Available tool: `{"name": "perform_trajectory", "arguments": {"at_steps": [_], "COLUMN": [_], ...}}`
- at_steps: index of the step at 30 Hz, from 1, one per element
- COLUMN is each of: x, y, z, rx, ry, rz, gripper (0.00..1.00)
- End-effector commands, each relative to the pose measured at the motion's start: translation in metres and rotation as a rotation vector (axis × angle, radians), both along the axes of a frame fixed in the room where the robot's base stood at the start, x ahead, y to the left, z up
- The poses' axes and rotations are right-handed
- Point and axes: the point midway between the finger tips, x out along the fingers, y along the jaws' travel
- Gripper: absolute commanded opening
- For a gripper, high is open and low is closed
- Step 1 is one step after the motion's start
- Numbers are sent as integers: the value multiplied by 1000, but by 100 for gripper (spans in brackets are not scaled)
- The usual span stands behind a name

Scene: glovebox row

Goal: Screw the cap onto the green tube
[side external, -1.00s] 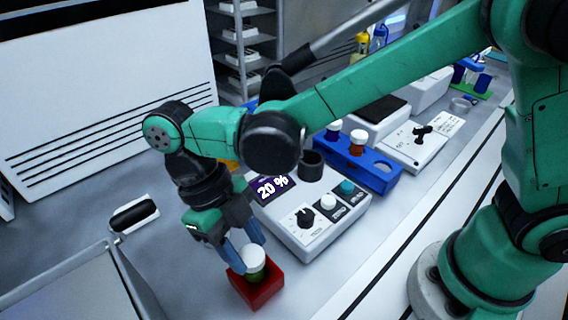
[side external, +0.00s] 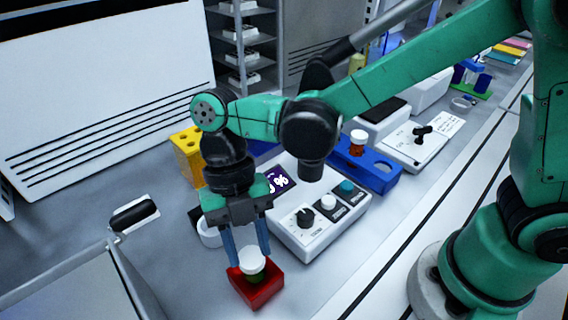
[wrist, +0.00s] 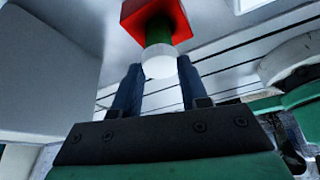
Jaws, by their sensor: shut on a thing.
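The green tube (side external: 258,277) stands in the red block (side external: 264,293) at the front of the bench, mostly hidden inside it. The white cap (side external: 252,261) sits on the tube's top and looks slightly tilted; how far it is threaded cannot be told. My gripper (side external: 250,258) points down, with its two blue fingers shut on the cap from either side. In the wrist view the white cap (wrist: 159,66) lies between the fingertips, with the green tube (wrist: 158,30) and the red block (wrist: 130,14) beyond it.
A white device (side external: 318,222) with a display and knobs stands close behind the red block. A blue rack (side external: 376,174) holds a capped brown-red tube (side external: 357,147). A yellow rack (side external: 186,150) stands behind my wrist. A grey bin (side external: 75,290) is at left front.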

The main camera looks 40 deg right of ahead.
Motion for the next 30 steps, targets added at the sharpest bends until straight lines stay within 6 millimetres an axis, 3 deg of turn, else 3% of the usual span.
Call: {"name": "perform_trajectory", "arguments": {"at_steps": [6, 7, 10, 20, 30], "x": [-1, -1, -1, 0, 15], "y": [2, 2, 2, 1, -5], "z": [0, 0, 0, 2, 38], "rx": [8, 8, 7, 4, 5], "ry": [2, 2, 2, 0, 0], "rz": [-22, -21, -21, -21, -23], "gripper": [0, 47, 76, 76, 76]}}
